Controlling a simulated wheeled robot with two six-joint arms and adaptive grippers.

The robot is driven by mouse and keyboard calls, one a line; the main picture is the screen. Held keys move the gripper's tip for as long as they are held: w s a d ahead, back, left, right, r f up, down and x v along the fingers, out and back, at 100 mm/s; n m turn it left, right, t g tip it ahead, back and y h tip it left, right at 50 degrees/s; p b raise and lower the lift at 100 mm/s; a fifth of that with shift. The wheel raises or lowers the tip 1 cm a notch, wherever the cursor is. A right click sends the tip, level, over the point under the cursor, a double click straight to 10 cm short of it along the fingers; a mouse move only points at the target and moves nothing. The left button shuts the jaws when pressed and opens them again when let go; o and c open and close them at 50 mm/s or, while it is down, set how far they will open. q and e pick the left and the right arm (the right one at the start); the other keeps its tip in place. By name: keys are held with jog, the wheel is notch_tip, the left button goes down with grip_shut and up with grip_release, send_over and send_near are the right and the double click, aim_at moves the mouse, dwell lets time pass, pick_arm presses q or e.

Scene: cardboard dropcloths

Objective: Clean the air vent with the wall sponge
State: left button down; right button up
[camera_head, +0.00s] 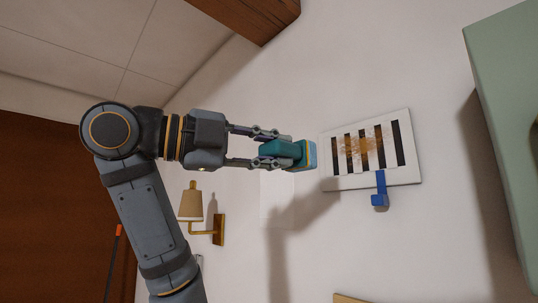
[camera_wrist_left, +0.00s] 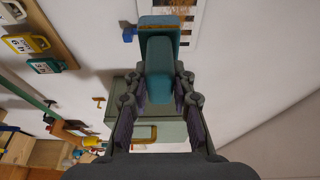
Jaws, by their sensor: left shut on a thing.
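The air vent (camera_head: 409,171) is a white plate with dark slots on the wall, right of centre in the head view. A brown-orange smudge covers its middle slots. A blue lever (camera_head: 380,188) sticks out at its lower edge. My left gripper (camera_head: 290,152) is shut on the teal wall sponge (camera_head: 284,148), whose light blue and yellow end points at the vent's left edge. I cannot tell whether it touches the vent. In the left wrist view the sponge (camera_wrist_left: 158,68) sits between the fingers (camera_wrist_left: 158,88), with part of the vent (camera_wrist_left: 208,18) beyond it. My right gripper is not in view.
A wall lamp (camera_head: 191,205) is on the wall below my left arm. A green cabinet-like body (camera_head: 508,90) stands at the right edge, and a wooden beam (camera_head: 250,14) is at the top. The wrist view shows hanging padlock-like tags (camera_wrist_left: 26,43) at left.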

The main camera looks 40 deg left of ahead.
pick_arm(q)
jog(key=w+d+p, duration=0.1)
jog(key=w+p, duration=0.1)
jog(key=w, duration=1.1)
jog(key=shift+w+d+p, duration=0.15)
jog(key=shift+w+p, duration=0.05)
jog(key=shift+p, duration=0.2)
jog(key=shift+w, duration=0.25)
jog(key=shift+w+p, duration=0.35)
jog(key=shift+p, duration=0.35)
jog(key=shift+r, duration=0.1)
